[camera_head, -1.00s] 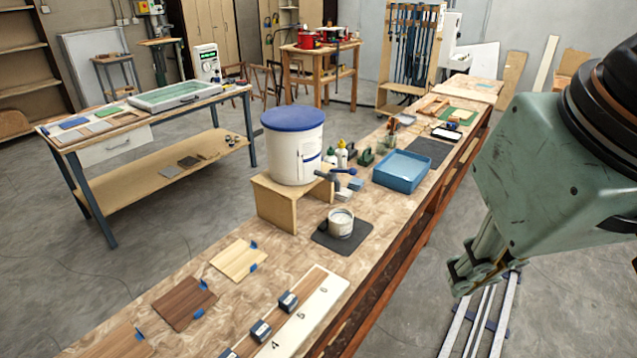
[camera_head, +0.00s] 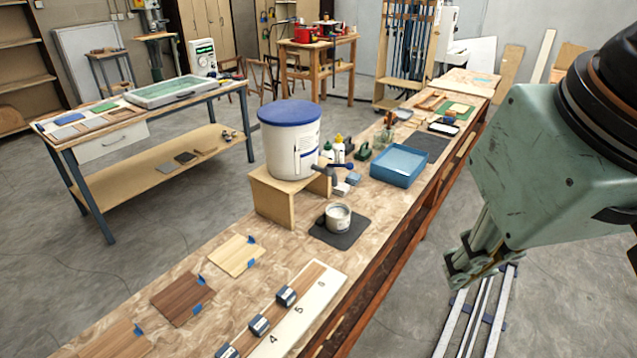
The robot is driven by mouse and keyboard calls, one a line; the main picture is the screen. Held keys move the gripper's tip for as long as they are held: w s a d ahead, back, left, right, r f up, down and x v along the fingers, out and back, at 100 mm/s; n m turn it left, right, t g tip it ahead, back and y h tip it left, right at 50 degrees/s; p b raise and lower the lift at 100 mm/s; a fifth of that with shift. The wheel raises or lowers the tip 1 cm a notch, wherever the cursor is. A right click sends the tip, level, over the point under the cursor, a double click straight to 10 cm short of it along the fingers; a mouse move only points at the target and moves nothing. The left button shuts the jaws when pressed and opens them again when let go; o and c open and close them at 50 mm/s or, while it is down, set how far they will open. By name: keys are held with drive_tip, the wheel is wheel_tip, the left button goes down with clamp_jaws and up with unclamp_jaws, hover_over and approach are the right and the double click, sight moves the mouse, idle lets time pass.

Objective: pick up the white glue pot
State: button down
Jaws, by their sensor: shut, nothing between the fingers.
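The small white glue pot (camera_head: 338,218) stands upright on a dark mat (camera_head: 326,238) on the long workbench, in front of a wooden stand. A larger white tub with a blue lid (camera_head: 290,140) stands on that wooden stand (camera_head: 268,200). My gripper (camera_head: 470,282) hangs at the right, beyond the bench's right edge and over the floor. It is shut and empty, well apart from the glue pot. Its fingertips are partly hidden by their angle.
A blue tray (camera_head: 400,166), small bottles (camera_head: 339,150) and a dark-handled tool (camera_head: 328,169) lie behind the pot. Wood samples (camera_head: 183,300) and a numbered white board (camera_head: 300,318) lie in front. The bench (camera_head: 330,258) is bare just around the mat.

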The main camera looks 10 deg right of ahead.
drive_tip(key=c, duration=1.4)
unclamp_jaws()
drive_tip(key=shift+w, duration=0.1)
